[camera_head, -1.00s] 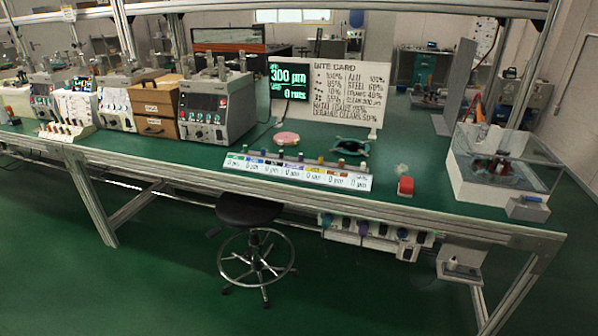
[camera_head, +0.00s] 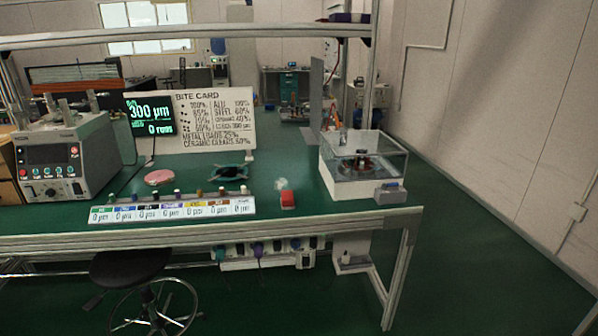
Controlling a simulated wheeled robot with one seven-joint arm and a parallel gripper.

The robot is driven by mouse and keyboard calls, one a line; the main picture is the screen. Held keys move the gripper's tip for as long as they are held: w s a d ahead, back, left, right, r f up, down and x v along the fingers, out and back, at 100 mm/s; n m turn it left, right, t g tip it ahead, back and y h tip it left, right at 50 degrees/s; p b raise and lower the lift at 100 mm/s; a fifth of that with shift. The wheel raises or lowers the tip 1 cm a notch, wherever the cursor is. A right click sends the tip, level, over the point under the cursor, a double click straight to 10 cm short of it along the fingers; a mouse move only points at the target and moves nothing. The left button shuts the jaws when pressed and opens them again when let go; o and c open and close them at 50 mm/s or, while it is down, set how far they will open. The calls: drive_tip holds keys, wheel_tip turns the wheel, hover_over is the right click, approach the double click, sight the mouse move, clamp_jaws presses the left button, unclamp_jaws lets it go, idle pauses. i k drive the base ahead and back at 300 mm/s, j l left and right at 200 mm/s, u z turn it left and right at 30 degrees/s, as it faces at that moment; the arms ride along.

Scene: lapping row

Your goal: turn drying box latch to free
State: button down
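The drying box (camera_head: 345,188) stands at the right end of the green bench. It has a white lower body and a clear cover, with a dark and reddish item inside. A small grey block with a blue part, which looks like the latch (camera_head: 391,193), sits at its front right corner. The latch's exact turn is too small to tell. My gripper is not in view.
Open green floor (camera_head: 490,240) lies right of the bench.

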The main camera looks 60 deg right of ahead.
sight(384, 186)
drive_tip(key=l+z, duration=0.15)
drive_tip(key=z, duration=1.5)
drive_tip(key=k, duration=0.15)
